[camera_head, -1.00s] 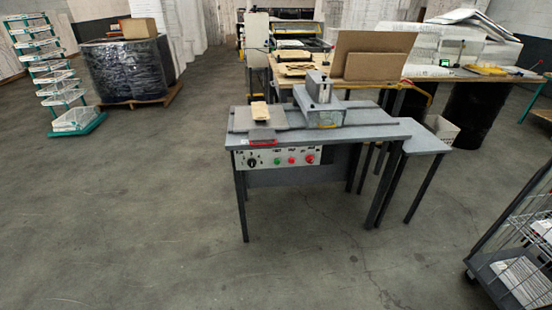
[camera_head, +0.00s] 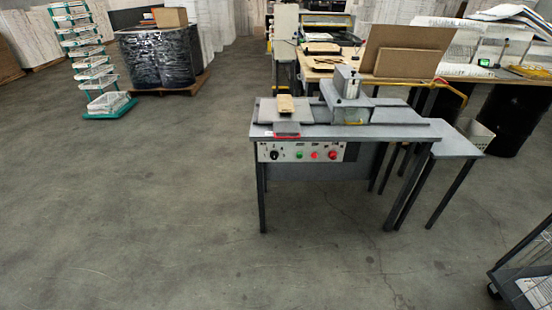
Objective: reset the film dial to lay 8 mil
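A grey machine table (camera_head: 400,137) stands ahead, a little right of the middle. A pale control panel (camera_head: 301,152) hangs under its front edge. The panel carries a black dial (camera_head: 274,154) at its left, then a green button (camera_head: 299,155) and red buttons (camera_head: 332,155) to the right. The dial's markings and setting are too small to read. A brown box (camera_head: 285,104) sits on the tabletop above the panel. Neither of my grippers is in view.
A wire cart (camera_head: 525,280) stands at the lower right. A wrapped pallet (camera_head: 158,58) and a rack with trays (camera_head: 86,55) stand at the back left. A cluttered workbench (camera_head: 445,70) is behind the table. The floor in front is clear.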

